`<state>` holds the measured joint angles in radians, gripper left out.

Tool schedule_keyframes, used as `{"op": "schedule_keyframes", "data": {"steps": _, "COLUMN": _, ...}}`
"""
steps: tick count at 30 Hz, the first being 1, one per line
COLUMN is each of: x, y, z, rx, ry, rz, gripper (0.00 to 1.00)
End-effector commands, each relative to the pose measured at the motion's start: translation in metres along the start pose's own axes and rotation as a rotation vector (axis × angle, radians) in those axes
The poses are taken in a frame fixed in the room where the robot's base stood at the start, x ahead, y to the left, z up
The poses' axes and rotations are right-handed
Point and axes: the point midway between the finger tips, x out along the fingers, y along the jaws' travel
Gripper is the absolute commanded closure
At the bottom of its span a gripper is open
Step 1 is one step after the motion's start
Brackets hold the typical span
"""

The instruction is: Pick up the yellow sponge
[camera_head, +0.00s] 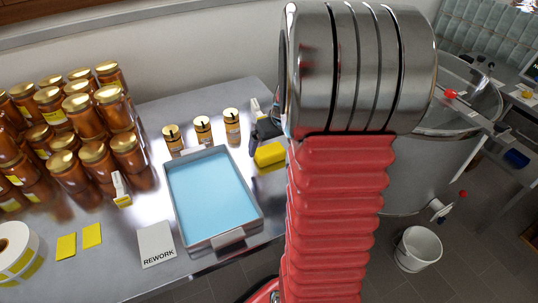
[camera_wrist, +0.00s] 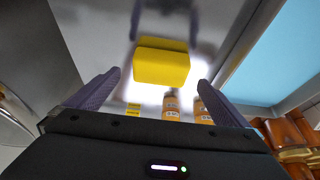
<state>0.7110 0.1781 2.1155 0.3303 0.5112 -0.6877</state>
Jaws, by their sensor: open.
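The yellow sponge (camera_wrist: 162,63) is a yellow block lying on the steel table, ahead of my gripper in the wrist view. It also shows in the head view (camera_head: 269,155), just right of the blue-bottomed tray and partly hidden by my arm. My gripper (camera_wrist: 150,88) is open, with one dark finger on each side of the picture and the sponge beyond the gap between them. The sponge appears apart from both fingers. In the head view my gripper (camera_head: 266,130) is mostly hidden behind my arm, close to the sponge.
A metal tray (camera_head: 259,219) with a blue bottom sits left of the sponge. Small jars (camera_head: 203,130) stand behind it. Stacked amber jars (camera_head: 84,120) fill the table's left. A REWORK card (camera_head: 156,244) lies in front. A large steel tank (camera_head: 425,165) stands right, beside a white bucket (camera_head: 418,250).

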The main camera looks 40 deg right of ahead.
Motion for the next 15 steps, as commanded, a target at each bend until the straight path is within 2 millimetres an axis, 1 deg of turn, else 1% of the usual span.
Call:
{"op": "schedule_keyframes", "data": {"steps": 10, "x": 0.002, "y": 0.000, "z": 0.000, "rx": 0.000, "ry": 0.000, "rz": 0.000, "gripper": 0.00}}
{"op": "schedule_keyframes", "data": {"steps": 15, "x": 0.015, "y": 0.000, "z": 0.000, "rx": -0.001, "ry": -0.002, "rz": 0.000, "gripper": 0.00}}
